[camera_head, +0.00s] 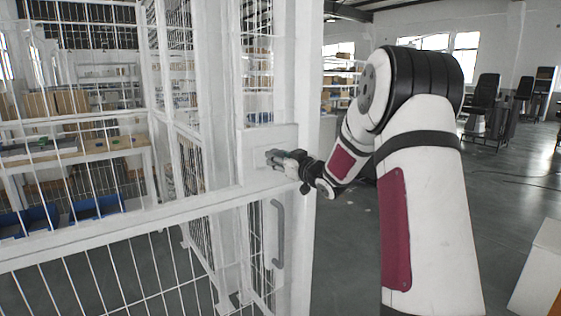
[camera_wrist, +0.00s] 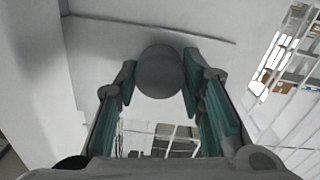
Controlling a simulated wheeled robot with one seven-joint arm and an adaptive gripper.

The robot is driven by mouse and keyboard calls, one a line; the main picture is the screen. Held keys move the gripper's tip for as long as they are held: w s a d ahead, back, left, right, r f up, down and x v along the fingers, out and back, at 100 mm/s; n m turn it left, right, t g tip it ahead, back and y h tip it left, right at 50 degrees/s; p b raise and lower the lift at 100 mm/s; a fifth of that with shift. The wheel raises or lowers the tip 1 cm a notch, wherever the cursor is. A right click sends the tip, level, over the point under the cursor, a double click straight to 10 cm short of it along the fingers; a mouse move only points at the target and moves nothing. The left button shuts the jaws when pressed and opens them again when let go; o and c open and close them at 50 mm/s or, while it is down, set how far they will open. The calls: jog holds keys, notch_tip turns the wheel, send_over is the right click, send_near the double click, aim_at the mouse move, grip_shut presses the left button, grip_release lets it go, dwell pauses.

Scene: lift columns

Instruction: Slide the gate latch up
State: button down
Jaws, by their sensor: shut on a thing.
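The gate latch shows in the wrist view as a round grey knob (camera_wrist: 159,72) in front of a pale plate. My gripper (camera_wrist: 160,80) has a finger on each side of the knob and is shut on it. In the head view my gripper (camera_head: 272,156) reaches in from the right to the white latch plate (camera_head: 255,140) on the gate post. The knob itself is hidden behind the fingers there. The white gate (camera_head: 170,212) has a wide crossbar and wire mesh.
A grey pull handle (camera_head: 278,235) is fixed on the post below my gripper. White mesh fencing (camera_head: 180,90) runs to the left, with shelves of boxes (camera_head: 60,103) behind it. The floor (camera_head: 345,245) right of the post is open. A white block (camera_head: 540,270) stands at the lower right.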

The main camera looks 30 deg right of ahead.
jog(key=shift+r, duration=0.4)
jog(key=c, duration=1.2)
grip_release()
jog(key=shift+o, duration=0.7)
jog(key=shift+f, duration=0.1)
jog(key=s, duration=1.2)
